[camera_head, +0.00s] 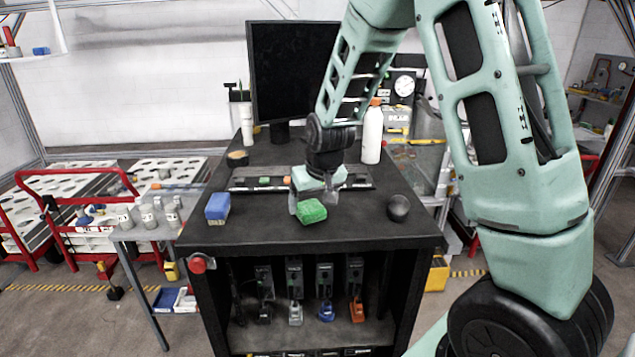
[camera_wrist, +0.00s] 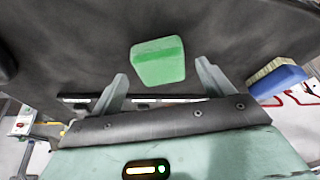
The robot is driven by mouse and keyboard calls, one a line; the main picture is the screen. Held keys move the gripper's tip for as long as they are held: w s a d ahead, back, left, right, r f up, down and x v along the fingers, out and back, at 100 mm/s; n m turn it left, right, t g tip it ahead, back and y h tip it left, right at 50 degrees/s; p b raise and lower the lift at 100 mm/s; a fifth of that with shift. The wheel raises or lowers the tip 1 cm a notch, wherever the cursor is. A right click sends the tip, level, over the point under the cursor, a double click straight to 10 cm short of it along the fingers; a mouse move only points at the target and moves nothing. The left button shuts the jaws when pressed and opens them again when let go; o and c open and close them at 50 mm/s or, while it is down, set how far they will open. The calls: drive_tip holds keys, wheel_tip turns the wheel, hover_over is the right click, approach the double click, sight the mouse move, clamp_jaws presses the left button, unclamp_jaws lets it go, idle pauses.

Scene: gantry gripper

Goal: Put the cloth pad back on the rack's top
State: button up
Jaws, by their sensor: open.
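A green block-like pad (camera_head: 311,212), which I take to be the cloth pad, appears to lie on the black top (camera_head: 370,229) of the rack, near the middle of its front part. My gripper (camera_head: 308,197) is just above and behind it, pointing down. In the wrist view the green pad (camera_wrist: 158,62) shows between and beyond the fingertips of my open gripper (camera_wrist: 162,70). Nothing is held. I cannot tell the exact gap between fingers and pad.
Several tools hang in the rack below. The top's front strip is clear.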

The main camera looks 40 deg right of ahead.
drive_tip(key=d+b+v, duration=0.1)
drive_tip(key=b+v, duration=0.1)
drive_tip(key=v, duration=0.9)
drive_tip(key=s+a+f+n+g+y, duration=0.1)
drive_tip(key=s+a+f+n+g, duration=0.2)
drive_tip(key=s+a, duration=0.7)
drive_tip(key=s+a+f+n+y, duration=0.15)
drive_tip(key=s+a+n, duration=0.35)
drive_tip(key=a, duration=0.8)
drive_tip(key=s+a+f+n+g, duration=0.1)
drive_tip(key=s+a+f+n, duration=0.1)
drive_tip(key=s, duration=0.8)
drive_tip(key=shift+a+f+h, duration=0.4)
drive_tip(key=shift+a+h, duration=0.05)
drive_tip(key=shift+a, duration=0.15)
